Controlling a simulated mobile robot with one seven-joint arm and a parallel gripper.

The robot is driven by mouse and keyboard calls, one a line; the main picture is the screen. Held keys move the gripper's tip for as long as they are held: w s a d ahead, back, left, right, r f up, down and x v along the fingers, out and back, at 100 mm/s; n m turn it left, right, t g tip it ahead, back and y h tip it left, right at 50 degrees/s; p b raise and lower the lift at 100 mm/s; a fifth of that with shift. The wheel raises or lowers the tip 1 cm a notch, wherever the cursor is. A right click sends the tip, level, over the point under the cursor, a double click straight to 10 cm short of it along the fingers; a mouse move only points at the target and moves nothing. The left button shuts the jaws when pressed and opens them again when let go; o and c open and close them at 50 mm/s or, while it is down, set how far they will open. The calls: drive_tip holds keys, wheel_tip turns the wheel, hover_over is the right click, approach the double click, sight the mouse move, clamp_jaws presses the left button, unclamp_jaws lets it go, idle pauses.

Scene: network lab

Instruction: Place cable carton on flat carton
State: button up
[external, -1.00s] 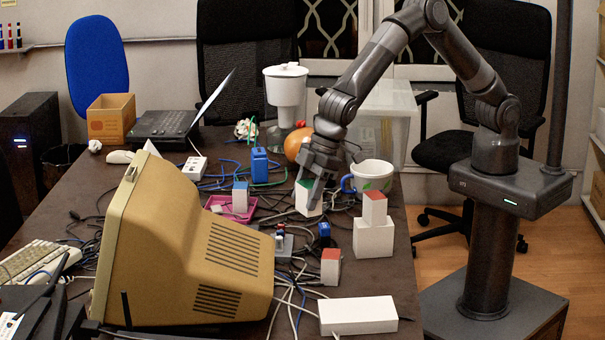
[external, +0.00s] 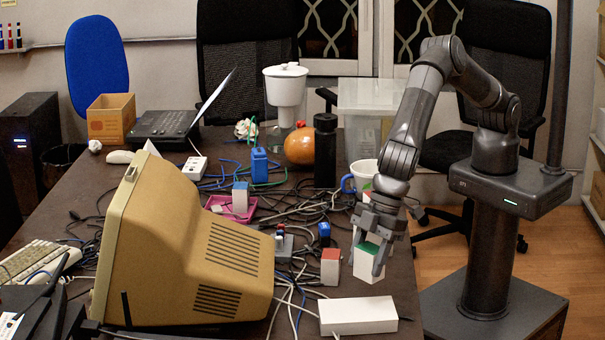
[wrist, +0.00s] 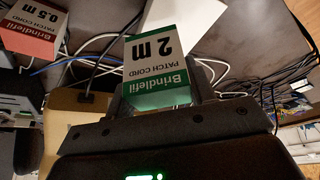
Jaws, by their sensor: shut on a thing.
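The cable carton (external: 369,268) is a small white box with a green top. My gripper (external: 371,254) is shut on it, and it looks upright; its exact height above the table is hard to judge. In the wrist view the cable carton (wrist: 160,62) shows a green band and "2 m" on its label, between my fingers. The flat carton (external: 358,317) is a low, plain white box at the front right of the table, nearer the camera than my gripper. In the wrist view a white surface (wrist: 186,12), likely the flat carton, lies past the held carton.
A red-topped carton (external: 330,267) stands left of the held one; it also shows in the wrist view (wrist: 34,24). A beige monitor (external: 200,250) fills the left front. A mug (external: 361,174), an orange ball (external: 300,146) and a black cylinder (external: 325,150) stand behind. Cables cover the middle.

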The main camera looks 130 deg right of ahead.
sight(371, 282)
drive_tip(key=shift+w+a+f, duration=0.25)
drive_tip(key=shift+a+f, duration=0.25)
drive_tip(key=shift+a, duration=0.35)
drive_tip(key=shift+f, duration=2)
drive_tip(key=shift+f, duration=0.2)
drive_tip(key=o, duration=1.1)
drive_tip(key=shift+c, duration=0.2)
drive_tip(key=v, duration=1.2)
drive_tip(key=shift+r, duration=0.25)
